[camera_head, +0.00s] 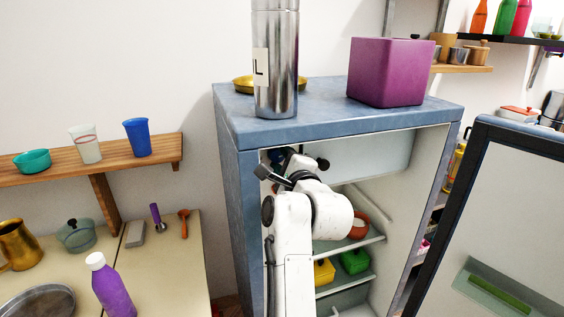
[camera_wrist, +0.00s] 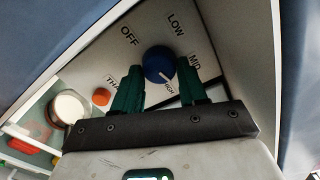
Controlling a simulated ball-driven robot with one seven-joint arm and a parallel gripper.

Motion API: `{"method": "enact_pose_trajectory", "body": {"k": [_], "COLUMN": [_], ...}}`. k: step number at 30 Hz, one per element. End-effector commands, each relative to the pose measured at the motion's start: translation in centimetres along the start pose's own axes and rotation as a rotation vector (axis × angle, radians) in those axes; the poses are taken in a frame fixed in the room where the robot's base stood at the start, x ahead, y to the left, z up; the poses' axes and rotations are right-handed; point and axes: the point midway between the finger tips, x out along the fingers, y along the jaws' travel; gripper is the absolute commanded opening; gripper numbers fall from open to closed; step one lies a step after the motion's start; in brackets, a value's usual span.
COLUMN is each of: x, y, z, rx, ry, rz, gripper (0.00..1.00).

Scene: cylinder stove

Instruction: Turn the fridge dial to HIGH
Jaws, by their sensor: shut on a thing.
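The blue round fridge dial (camera_wrist: 157,60) sits on a pale panel in the wrist view. The labels OFF, LOW, MID and HIGH are printed around it. A white mark on the dial points down and right, toward the small HIGH label, which is partly crowded by my finger. My gripper (camera_wrist: 158,72) has its two dark green fingers on either side of the dial and is shut on it. In the head view my white arm reaches into the upper left of the open fridge (camera_head: 232,170); the dial is hidden there.
The fridge door (camera_head: 480,220) stands open at the right. Shelves below my arm hold a yellow box (camera_head: 324,271), a green box (camera_head: 354,262) and a reddish-brown bowl (camera_head: 358,226). A steel bottle (camera_head: 276,75) and purple box (camera_head: 386,72) stand on top.

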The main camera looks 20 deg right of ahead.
Motion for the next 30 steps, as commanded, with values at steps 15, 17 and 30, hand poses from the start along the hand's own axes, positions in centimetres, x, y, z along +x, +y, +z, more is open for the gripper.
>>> {"method": "enact_pose_trajectory", "body": {"k": [15,17,30], "x": [0.0,0.0,0.0], "y": [0.37,0.39,0.49], "z": [-0.07,-0.12,-0.17], "rx": [0.397,0.426,0.511], "ry": [0.003,0.004,0.005], "rz": [0.005,0.005,0.006], "gripper": [0.12,0.12,0.12]}}
